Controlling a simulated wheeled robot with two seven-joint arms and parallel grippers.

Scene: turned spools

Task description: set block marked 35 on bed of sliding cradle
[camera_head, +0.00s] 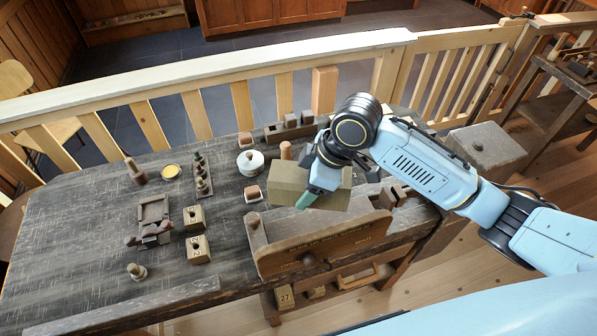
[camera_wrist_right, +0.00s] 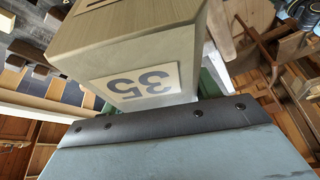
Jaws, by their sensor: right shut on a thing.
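The block marked 35 is a pale wooden block (camera_head: 287,180) in my right gripper (camera_head: 309,198), over the right part of the workbench. In the right wrist view the block (camera_wrist_right: 120,45) shows a pale plate with an upside-down 35. The gripper's green fingers (camera_wrist_right: 210,88) are shut on it. The sliding cradle appears to be the grey-brown wooden fixture (camera_head: 153,215) left of centre on the bench, well left of the block. Its bed looks empty. My left gripper is not in view.
Two numbered blocks (camera_head: 194,217) (camera_head: 198,250) stand just right of the cradle. A brown board with writing (camera_head: 325,245) rises at the bench's front right. A white round pot (camera_head: 250,163) and small boxes stand behind. The bench's left part (camera_head: 75,240) is clear.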

